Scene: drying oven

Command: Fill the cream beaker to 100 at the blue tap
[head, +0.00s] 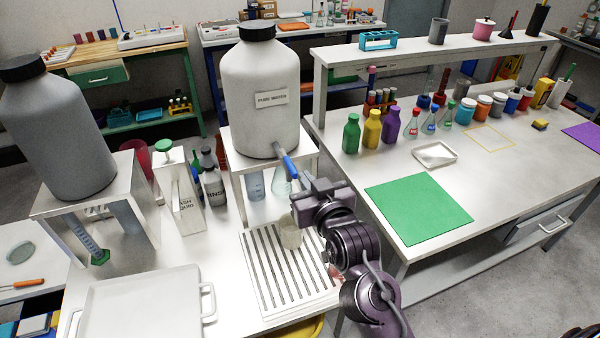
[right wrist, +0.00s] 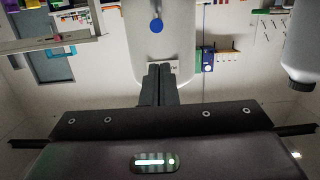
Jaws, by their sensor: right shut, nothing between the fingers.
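The cream beaker (head: 290,232) stands upright on the slatted drain tray (head: 249,285), under the tap. I cannot read its marks or see a water level. The blue tap (head: 288,163) sticks out low on the front of the white tank labelled PURE WATER (head: 262,90). My right gripper (head: 305,192) is at the tap's near end, above and right of the beaker; I cannot tell if it touches the tap. In the right wrist view its fingers (right wrist: 157,72) are together and empty, with a round blue spot (right wrist: 157,26) beyond them. My left gripper is out of view.
Glassware (head: 280,181) stands under the tank's stand. A rinse bottle (head: 212,185) and a white box (head: 180,195) are to the left. A white tray (head: 135,305) lies at front left. A green mat (head: 418,208) lies on the right bench.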

